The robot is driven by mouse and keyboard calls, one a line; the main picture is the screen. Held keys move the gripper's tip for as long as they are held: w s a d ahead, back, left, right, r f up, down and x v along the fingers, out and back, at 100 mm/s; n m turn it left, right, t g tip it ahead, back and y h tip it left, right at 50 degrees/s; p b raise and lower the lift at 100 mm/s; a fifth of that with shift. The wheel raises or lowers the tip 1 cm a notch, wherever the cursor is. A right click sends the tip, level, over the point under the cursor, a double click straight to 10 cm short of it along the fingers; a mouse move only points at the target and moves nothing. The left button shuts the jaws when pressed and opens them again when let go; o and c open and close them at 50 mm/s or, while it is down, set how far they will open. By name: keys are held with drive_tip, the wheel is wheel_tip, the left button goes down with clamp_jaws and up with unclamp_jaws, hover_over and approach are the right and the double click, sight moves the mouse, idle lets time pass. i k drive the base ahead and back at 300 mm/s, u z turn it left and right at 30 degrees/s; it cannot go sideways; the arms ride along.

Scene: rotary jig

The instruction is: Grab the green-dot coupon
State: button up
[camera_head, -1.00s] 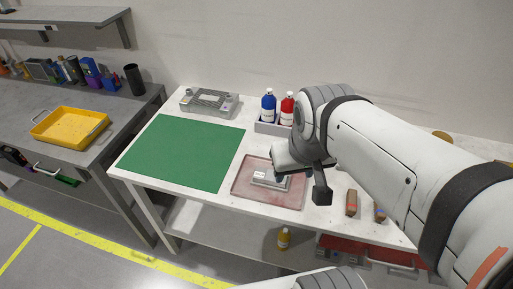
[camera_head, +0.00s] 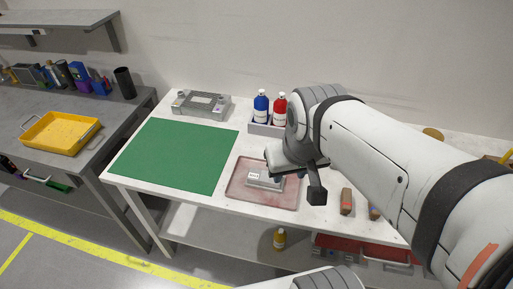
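No green dot can be made out, so I cannot tell which piece is the green-dot coupon. A pale grey block (camera_head: 262,181) with a white label lies on a shallow reddish tray (camera_head: 240,192) on the white table. My gripper (camera_head: 288,172) is over the tray's back right part, close to the grey block. Its fingers are mostly hidden by my wrist, so its opening and any contact are unclear.
A green mat (camera_head: 175,155) covers the table's left side. A grey fixture (camera_head: 201,104) stands behind it. A blue bottle (camera_head: 261,107) and a red bottle (camera_head: 280,109) stand in a grey holder behind my wrist. A yellow tray (camera_head: 60,133) is on the left bench.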

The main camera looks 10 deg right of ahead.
sight(255, 175)
drive_tip(key=z, duration=2.9)
drive_tip(key=k, duration=1.7)
drive_tip(key=u, duration=1.45)
drive_tip(key=i, duration=1)
